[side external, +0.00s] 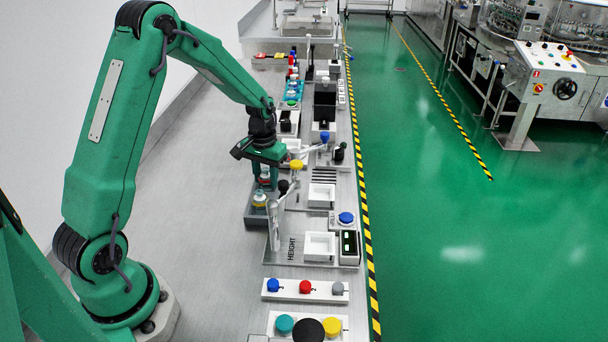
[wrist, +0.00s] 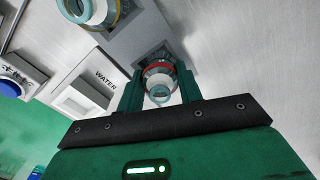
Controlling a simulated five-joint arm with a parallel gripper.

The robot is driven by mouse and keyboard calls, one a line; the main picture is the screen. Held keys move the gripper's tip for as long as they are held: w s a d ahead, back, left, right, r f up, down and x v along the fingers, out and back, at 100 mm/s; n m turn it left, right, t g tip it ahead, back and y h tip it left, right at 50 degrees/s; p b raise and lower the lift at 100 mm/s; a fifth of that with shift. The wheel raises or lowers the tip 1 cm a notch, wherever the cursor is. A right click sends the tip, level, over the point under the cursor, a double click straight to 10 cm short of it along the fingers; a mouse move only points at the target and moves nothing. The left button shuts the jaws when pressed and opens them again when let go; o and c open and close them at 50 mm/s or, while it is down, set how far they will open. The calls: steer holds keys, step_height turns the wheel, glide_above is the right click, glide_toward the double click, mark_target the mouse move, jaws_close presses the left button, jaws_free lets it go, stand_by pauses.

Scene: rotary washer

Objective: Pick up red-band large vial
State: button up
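The red-band large vial (wrist: 158,80) has a clear, pale-teal rim and a red ring. In the wrist view it stands between the two fingers of my gripper (wrist: 160,88). The fingers flank it closely, but whether they press on it is unclear. In the side view my gripper (side external: 265,172) points down over the grey holder (side external: 252,217), with the vial mostly hidden between the fingers. I cannot tell whether the vial is seated or raised. A second vial (side external: 259,200), with a yellow-orange band, stands in the holder nearby; it also shows in the wrist view (wrist: 98,12).
To the right of the holder is a station with white trays (side external: 320,246) and a blue button (side external: 346,218). A yellow knob (side external: 296,165) is close to the gripper's right. Button panels (side external: 305,289) stand in front. The bench left of the holder is clear.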

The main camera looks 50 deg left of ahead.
mark_target(265, 172)
steer(key=shift+r, duration=0.1)
steer(key=shift+r, duration=4.95)
